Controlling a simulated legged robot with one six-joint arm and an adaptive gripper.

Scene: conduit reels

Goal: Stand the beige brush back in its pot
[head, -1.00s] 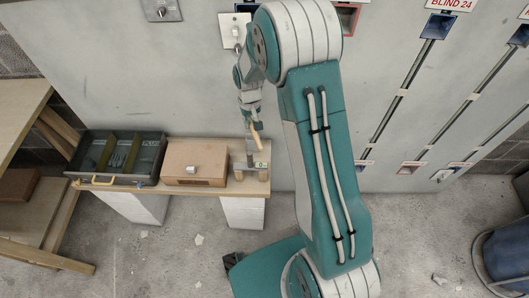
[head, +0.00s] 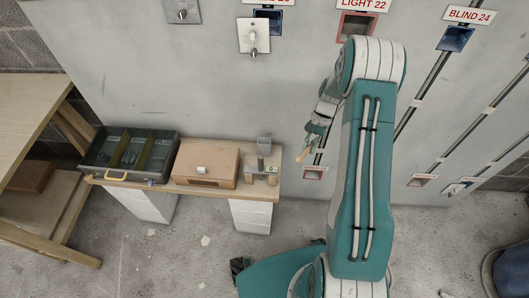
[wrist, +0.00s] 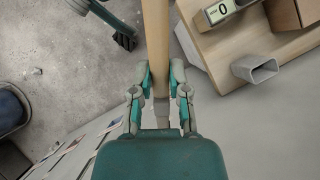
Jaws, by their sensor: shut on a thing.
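My gripper (head: 313,140) is shut on the beige brush (head: 303,155), off the right end of the shelf. In the wrist view the brush's long beige handle (wrist: 156,35) runs between the two fingers (wrist: 162,88) and out of the top of the picture; its bristles cannot be made out. A grey, square, open-topped holder (wrist: 256,69), which looks like the pot, stands on the shelf to the right of the brush, apart from it. It also shows in the head view (head: 264,146), near the shelf's right end. Its opening looks empty in the wrist view.
The wooden shelf (head: 220,190) also carries a small display reading 0 (wrist: 217,12), a brown box (head: 205,163) and a dark divided tray (head: 128,155). A grey wall with switches and slotted rails stands behind. A blue bin (head: 512,275) is at far right.

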